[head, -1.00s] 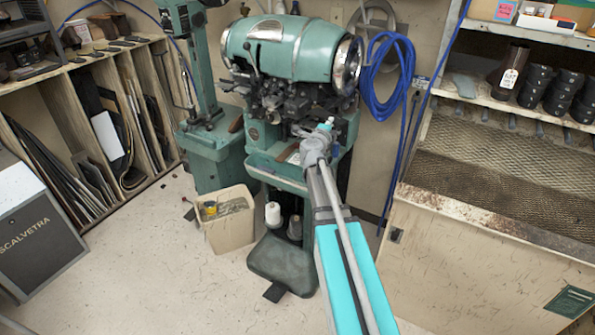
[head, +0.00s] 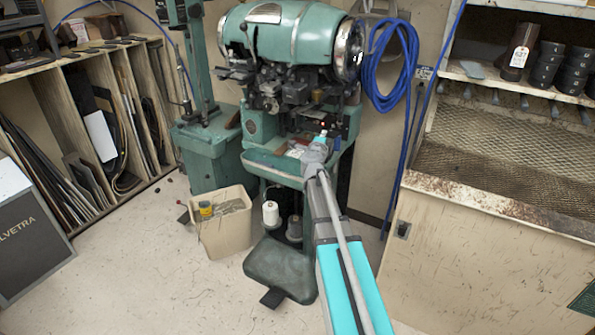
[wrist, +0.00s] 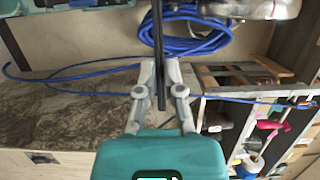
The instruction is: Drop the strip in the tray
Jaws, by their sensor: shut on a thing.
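In the wrist view, my gripper (wrist: 159,68) is shut on a thin, dark, straight strip (wrist: 158,35). The strip runs up out of the top of the picture, and its near end lies between the fingers. In the head view, my gripper (head: 321,140) is at the front of the teal stitching machine (head: 290,35), seen from behind, so its fingers and the strip cannot be made out. A shallow teal tray (head: 262,163) with pale items in it juts from the machine's front, just left of my gripper. I cannot tell the height between them.
A beige bin (head: 225,232) stands on the floor left of the machine's pedal (head: 283,270). A blue hose coil (head: 392,65) hangs on the wall behind. A bench with a mesh top (head: 500,165) stands at the right. A rack (head: 85,110) stands at the left. Open floor lies in front.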

